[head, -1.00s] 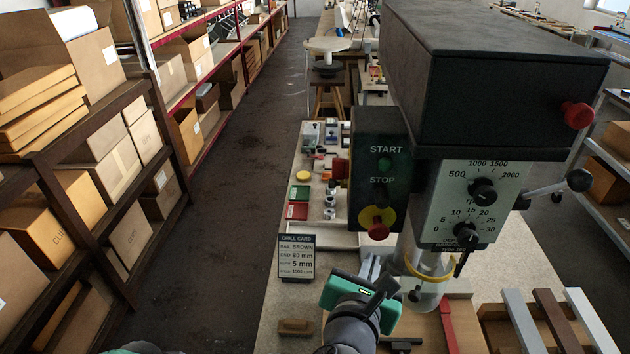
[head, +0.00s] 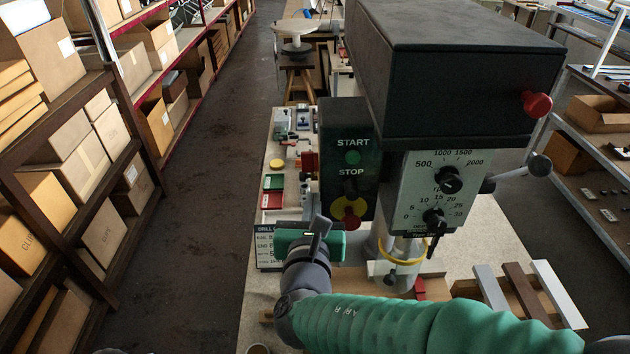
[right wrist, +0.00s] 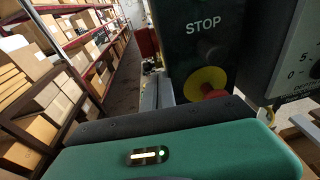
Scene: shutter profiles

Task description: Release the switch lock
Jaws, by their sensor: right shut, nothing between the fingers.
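The knob (right wrist: 214,94) and disc (right wrist: 204,82) also show in the right wrist view, partly behind my gripper's edge. My right gripper (head: 320,226) is shut and empty, below and left of the knob, its grey fingers pointing toward the box. In the right wrist view the grey fingers (right wrist: 157,92) stand left of the disc, apart from it as far as I can tell. My left gripper is not in view.
The black drill head (head: 450,70) hangs over the bench, with a dial panel (head: 440,195) and a lever on its right. A drill card (head: 266,246) stands behind my right gripper. Profiles (head: 525,290) lie at the right. Shelves with boxes line the left aisle.

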